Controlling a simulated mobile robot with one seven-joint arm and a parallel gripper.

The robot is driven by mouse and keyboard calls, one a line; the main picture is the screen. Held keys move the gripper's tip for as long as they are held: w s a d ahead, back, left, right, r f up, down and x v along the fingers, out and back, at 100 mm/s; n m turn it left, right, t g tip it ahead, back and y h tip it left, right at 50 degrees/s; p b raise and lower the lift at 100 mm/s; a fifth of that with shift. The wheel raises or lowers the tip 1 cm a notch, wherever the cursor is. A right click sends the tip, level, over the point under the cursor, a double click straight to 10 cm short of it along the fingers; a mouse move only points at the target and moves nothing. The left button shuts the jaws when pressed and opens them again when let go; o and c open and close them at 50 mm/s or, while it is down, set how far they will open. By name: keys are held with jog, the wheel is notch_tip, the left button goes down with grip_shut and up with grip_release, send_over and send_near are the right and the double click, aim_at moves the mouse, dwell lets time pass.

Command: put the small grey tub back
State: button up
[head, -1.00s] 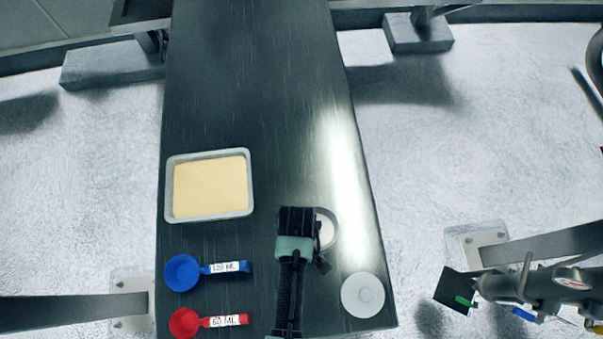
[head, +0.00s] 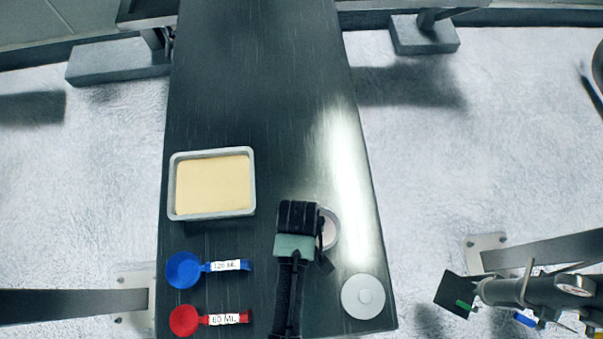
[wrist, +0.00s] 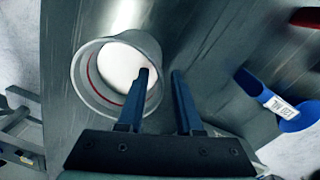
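The small grey tub (wrist: 84,80) has white contents and a thin red ring inside its wall. In the head view the tub (head: 332,229) is partly hidden under my gripper, near the table's right side. In the wrist view my gripper (wrist: 162,72) has its fingers apart, one over the tub's mouth and the other just outside its right wall. The rim lies between them, with a gap still showing, so the gripper looks open. I cannot tell whether a finger touches the wall. The tub appears to stand on the table.
A round grey lid (head: 363,297) lies at the table's front right. A tray of pale powder (head: 212,184) stands at left. A blue 120 ML scoop (head: 184,270) and a red 60 ML scoop (head: 185,320) lie front left. The dark table (head: 262,70) is clear farther back.

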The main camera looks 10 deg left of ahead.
notch_tip(320, 180, up, 8)
jog(key=shift+a+f, duration=0.1)
jog(key=w+r+m+t, duration=0.2)
jog(key=w+r+t, duration=0.6)
jog(key=w+r, duration=0.85)
jog(key=w+d+r+m+t, duration=0.1)
jog(key=w+r+t, duration=0.25)
jog(key=r, duration=0.55)
jog(key=w+r+m+t, duration=0.1)
jog(key=w+r+t, duration=0.25)
jog(key=r, duration=0.55)
notch_tip(320, 180, up, 20)
jog(key=s+d+m+t, duration=0.2)
jog(key=t, duration=0.4)
jog(key=s+r+m+t, duration=0.1)
jog(key=s+r+t, duration=0.2)
jog(key=s+r, duration=0.2)
jog(key=s+r+m+t, duration=0.1)
jog(key=s+r+t, duration=0.2)
jog(key=r, duration=0.6)
jog(key=shift+s+d+r, duration=0.3)
jog(key=shift+s, duration=0.55)
jog(key=shift+w, duration=0.1)
